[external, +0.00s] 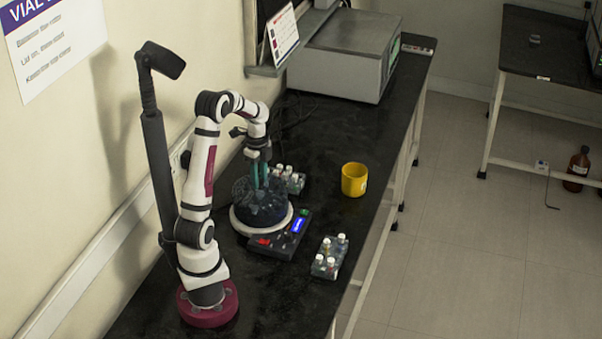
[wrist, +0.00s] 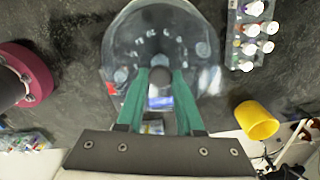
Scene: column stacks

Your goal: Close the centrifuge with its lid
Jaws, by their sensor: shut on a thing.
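The clear, dark-tinted lid (external: 245,208) is at the centrifuge (external: 244,227), a round unit with a pale rim. My gripper (external: 259,180), with green fingers, points down from above the lid. In the wrist view my gripper (wrist: 160,80) is shut on the dark knob of the lid (wrist: 125,50). Numbers and round vial positions show through the clear lid. I cannot tell whether the lid touches the rim or hangs just above it. The fingers and lid hide part of the centrifuge's inside.
A control panel (external: 287,236) with a blue screen adjoins the centrifuge. A vial rack (external: 330,257) stands in front right, another (external: 293,181) behind. A yellow mug (external: 354,180) stands to the right. A grey instrument (external: 345,55) is at the back. Bare bench lies between mug and instrument.

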